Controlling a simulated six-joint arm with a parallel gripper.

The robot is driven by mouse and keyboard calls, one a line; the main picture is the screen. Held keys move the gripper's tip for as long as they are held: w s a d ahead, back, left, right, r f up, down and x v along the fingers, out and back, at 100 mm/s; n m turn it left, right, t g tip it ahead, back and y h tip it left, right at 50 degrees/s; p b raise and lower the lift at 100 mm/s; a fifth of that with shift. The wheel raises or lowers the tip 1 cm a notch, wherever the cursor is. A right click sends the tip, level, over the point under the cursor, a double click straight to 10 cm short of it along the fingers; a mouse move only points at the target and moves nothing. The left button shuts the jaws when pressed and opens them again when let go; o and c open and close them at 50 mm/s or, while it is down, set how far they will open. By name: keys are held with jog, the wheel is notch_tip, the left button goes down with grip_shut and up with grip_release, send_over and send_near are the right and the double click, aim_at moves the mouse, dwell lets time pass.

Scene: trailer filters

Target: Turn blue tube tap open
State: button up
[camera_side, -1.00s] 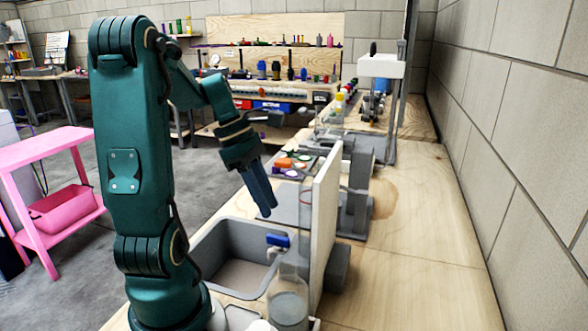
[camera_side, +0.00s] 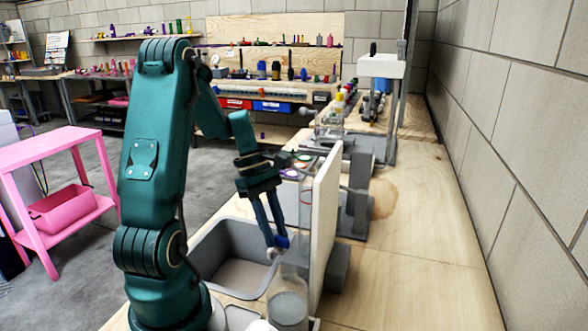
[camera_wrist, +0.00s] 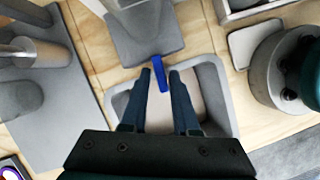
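The blue tap handle (camera_side: 282,242) is at the lower end of my gripper (camera_side: 276,238) in the side view, partly covered by the fingers. The pale tap body (camera_side: 272,254) sits just below it, over the grey sink's right side. In the wrist view the blue handle (camera_wrist: 160,74) is a narrow bar between the two fingertips of my gripper (camera_wrist: 159,76). The fingers are apart, one on each side of the handle, so my gripper is open around it. I cannot tell whether either finger touches it.
The grey sink (camera_side: 203,262) lies below and left of the tap. A clear bottle (camera_side: 288,305) stands in front of the tap. An upright white panel (camera_side: 325,220) rises close on the right. The wooden bench top (camera_side: 430,240) is mostly clear further right.

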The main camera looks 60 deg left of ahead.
aim_at(276, 235)
jog(key=shift+o, duration=0.4)
jog(key=shift+o, duration=1)
jog(key=shift+a+r, duration=0.1)
jog(key=shift+r, duration=0.05)
jog(key=r+n, duration=0.1)
jog(key=s+r+n, duration=0.1)
jog(key=a+r+n+t, duration=0.1)
jog(key=shift+s+r+y, duration=0.15)
jog(key=shift+r+y, duration=0.15)
jog(key=shift+r, duration=0.1)
jog(key=shift+n, duration=0.3)
jog(key=shift+x, duration=2.2)
grip_shut()
